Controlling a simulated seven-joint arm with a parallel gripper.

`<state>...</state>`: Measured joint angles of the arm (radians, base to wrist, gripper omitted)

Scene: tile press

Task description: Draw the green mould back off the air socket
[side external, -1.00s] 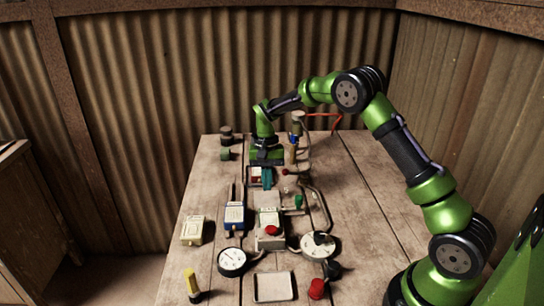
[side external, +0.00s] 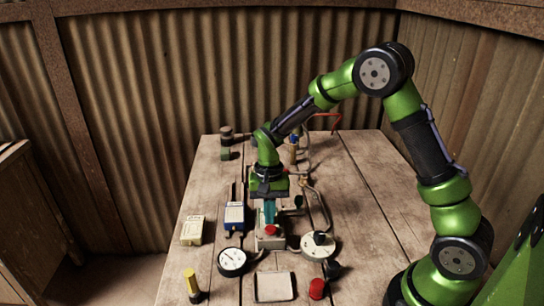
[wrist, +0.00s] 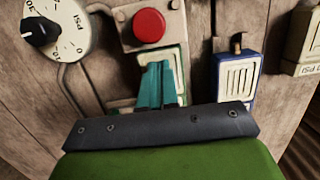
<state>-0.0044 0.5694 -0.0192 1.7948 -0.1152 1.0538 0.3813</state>
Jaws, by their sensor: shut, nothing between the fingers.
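The green mould (wrist: 179,62) is a pale ribbed plate with a green border, seen partly behind my fingers in the wrist view. It lies right against the grey block with the red button (wrist: 149,25), which also shows in the side view (side external: 271,231). My gripper (side external: 269,221) points down over the mould, its teal fingers shut together with nothing between them. In the wrist view the fingertips (wrist: 156,68) overlap the mould; whether they touch it I cannot tell. The fingers and hand hide much of the mould and the joint at the socket.
A blue mould (side external: 235,217) lies close on the left, with a cream mould (side external: 192,230) further left. A PSI dial (side external: 318,246) stands to the right and a gauge (side external: 232,261) to the front left. Hoses (side external: 325,208) run on the right. A pale tray (side external: 274,287) lies in front.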

